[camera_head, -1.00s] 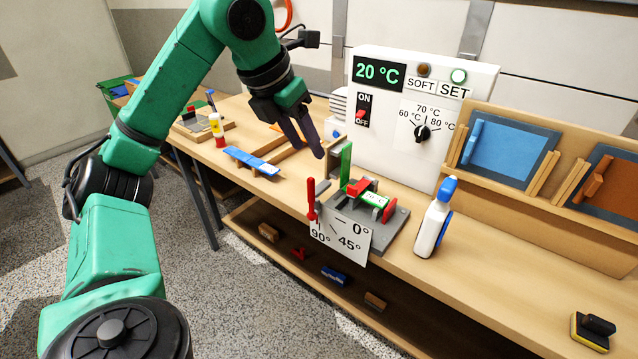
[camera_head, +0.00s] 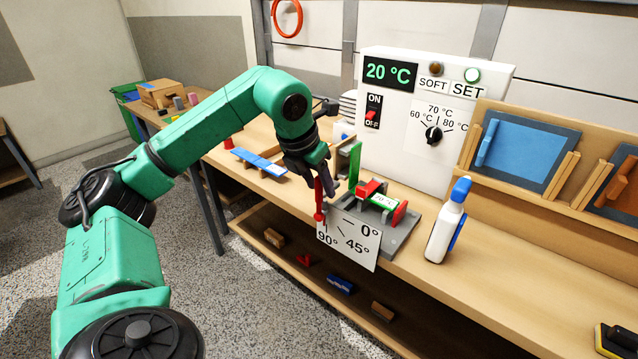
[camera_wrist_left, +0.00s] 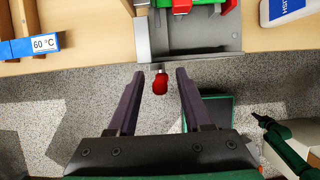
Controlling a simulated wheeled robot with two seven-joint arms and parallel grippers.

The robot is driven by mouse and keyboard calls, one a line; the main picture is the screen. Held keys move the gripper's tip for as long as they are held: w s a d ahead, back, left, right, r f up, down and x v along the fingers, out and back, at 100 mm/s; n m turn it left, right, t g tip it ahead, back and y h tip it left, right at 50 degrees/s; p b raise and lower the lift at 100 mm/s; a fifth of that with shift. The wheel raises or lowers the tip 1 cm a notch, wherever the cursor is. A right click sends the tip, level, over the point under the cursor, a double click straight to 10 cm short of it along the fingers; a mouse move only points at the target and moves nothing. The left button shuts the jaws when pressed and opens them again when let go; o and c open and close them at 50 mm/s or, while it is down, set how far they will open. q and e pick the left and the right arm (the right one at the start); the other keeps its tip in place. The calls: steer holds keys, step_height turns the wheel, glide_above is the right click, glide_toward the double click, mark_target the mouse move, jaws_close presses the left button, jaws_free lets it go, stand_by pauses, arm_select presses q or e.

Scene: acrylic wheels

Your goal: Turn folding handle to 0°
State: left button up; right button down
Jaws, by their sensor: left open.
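The red folding handle (camera_head: 319,204) stands roughly upright at the left edge of the white angle plate (camera_head: 352,243), which is marked 0°, 45° and 90°. The plate is on the front of the grey bending fixture (camera_head: 398,238). My left gripper (camera_head: 318,184) is over the table's front edge at the handle's upper part. In the left wrist view, the handle's red end (camera_wrist_left: 160,84) lies between the two open fingers (camera_wrist_left: 167,76), with a gap on both sides. The fingers partly hide the handle in the head view.
A spray bottle (camera_head: 446,228) stands right of the fixture. The white heater box (camera_head: 400,138) with dial and switch is behind it. A blue strip (camera_head: 258,163) lies left of my gripper. Open floor lies in front of the table.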

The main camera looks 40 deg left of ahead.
arm_select(q)
steer(key=shift+c, duration=0.3)
steer(key=shift+r, duration=0.1)
jaws_close()
stand_by(0.9)
